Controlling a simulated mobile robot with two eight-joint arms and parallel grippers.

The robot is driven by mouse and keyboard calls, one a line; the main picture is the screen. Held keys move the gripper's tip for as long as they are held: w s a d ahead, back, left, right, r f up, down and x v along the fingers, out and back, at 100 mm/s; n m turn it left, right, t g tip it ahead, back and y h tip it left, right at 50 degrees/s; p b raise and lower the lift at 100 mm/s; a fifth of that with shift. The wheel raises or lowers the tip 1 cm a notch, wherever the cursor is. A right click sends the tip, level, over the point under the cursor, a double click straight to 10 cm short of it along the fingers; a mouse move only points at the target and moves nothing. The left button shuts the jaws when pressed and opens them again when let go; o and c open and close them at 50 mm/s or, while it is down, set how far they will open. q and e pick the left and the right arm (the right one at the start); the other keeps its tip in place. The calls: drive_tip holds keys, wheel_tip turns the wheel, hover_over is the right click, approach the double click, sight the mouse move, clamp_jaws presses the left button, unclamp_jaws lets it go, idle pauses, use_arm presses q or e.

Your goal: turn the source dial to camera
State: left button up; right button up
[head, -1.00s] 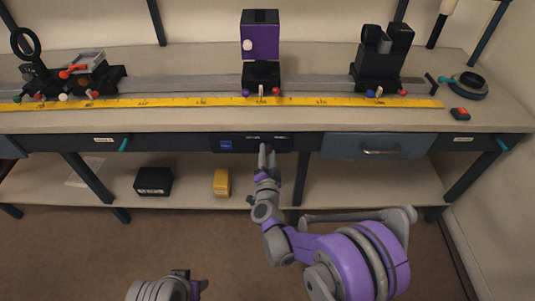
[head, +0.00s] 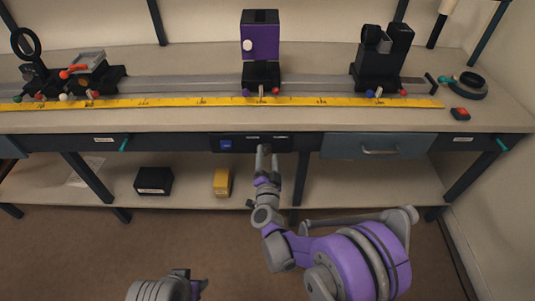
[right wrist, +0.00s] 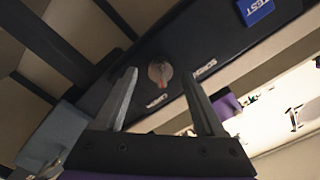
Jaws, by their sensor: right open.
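The source dial (right wrist: 160,70) is a small round knob on a dark panel, with a reddish mark on its lower edge. In the right wrist view, the CAMERA label (right wrist: 157,104) lies below the dial and the SCREEN label (right wrist: 206,68) lies to its right. The mark faces down toward the CAMERA side; its exact setting is hard to read. My right gripper (head: 267,150) is open in front of the panel (head: 240,146). In the wrist view its fingers stand apart on either side of the dial, with no clear contact. The dial is not distinguishable in the head view.
A blue TEST label (right wrist: 256,10) is on the same panel. A drawer (head: 375,146) is to the right. Above, the bench holds a yellow ruler (head: 215,101) and a purple box (head: 260,42). A black box (head: 153,181) and yellow box (head: 221,182) sit on the lower shelf.

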use_arm(q)
drive_tip(key=shift+s+r+p, duration=0.1)
drive_tip(key=shift+r+p, duration=0.35)
drive_tip(key=shift+r, duration=0.05)
use_arm(e)
drive_tip(key=s, duration=0.9)
drive_tip(key=shift+s, duration=0.25)
drive_tip(key=shift+r, duration=0.1)
drive_tip(key=s+d+r+n+g+y, duration=0.3)
drive_tip(key=s+r+n+g+y, duration=0.15)
drive_tip(key=n, duration=0.25)
drive_tip(key=s+d+f+n+g+h, duration=0.1)
drive_tip(key=s+d+f+g+h, duration=0.15)
drive_tip(key=s+d, duration=0.4)
drive_tip(key=s+d+f+g+h, duration=0.1)
drive_tip(key=s+d+g, duration=0.25)
drive_tip(key=s, duration=0.55)
drive_tip(key=s+d+f+n+g+h, duration=0.1)
drive_tip(key=s+d+f+g, duration=0.15)
drive_tip(key=s+d, duration=0.4)
use_arm(q)
wheel_tip(320, 180, up, 25)
drive_tip(key=w+t+p, duration=0.1)
drive_tip(key=p, duration=2.1)
drive_tip(key=shift+w+r, duration=0.15)
drive_tip(key=shift+r, duration=0.05)
use_arm(e)
wheel_tip(320, 180, up, 26)
drive_tip(key=a, duration=0.2)
drive_tip(key=shift+s, duration=0.25)
